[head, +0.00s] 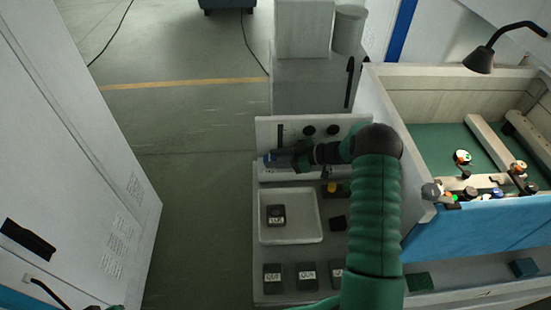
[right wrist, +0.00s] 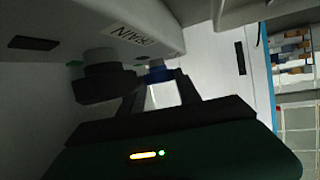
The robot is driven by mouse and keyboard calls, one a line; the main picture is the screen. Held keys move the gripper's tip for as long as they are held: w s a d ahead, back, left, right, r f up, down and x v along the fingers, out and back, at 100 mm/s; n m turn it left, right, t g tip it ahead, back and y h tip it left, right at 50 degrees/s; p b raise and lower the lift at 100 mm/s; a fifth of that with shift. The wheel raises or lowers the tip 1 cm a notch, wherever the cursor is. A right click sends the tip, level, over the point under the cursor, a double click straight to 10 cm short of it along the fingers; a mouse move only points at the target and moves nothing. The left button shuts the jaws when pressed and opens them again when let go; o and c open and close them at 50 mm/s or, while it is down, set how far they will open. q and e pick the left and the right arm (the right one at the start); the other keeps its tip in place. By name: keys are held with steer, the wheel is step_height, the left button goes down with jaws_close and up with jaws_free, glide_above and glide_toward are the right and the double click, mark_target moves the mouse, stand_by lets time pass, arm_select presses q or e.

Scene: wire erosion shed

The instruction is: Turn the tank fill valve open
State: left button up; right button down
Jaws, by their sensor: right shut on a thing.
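My right gripper (head: 280,158) reaches in from the right, low in front of a pale upright panel (head: 345,124), its fingers pointing left. In the right wrist view its two dark fingers (right wrist: 160,95) are shut on a blue valve handle (right wrist: 158,74), which also shows as a blue bit at the fingertips in the head view (head: 269,158). A dark round knob (right wrist: 100,82) sits beside it. A label ending in "RAIN" (right wrist: 145,42) is on the pale surface above. The fingers hide much of the handle, so its turn angle is unclear. My left gripper is not in view.
Below the panel, a bench holds a white tray (head: 305,236) with a dark labelled block (head: 276,215); several similar blocks stand in front. Two black knobs are on the panel, one here (head: 309,130). A machine tank (head: 480,140) stands right. The floor (head: 205,170) left is clear.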

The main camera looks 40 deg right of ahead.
steer(key=shift+f, duration=0.15)
steer(key=c, duration=0.9)
jaws_free()
steer(key=shift+o, duration=0.2)
steer(key=shift+w+d+r, duration=0.1)
steer(key=shift+r, duration=0.2)
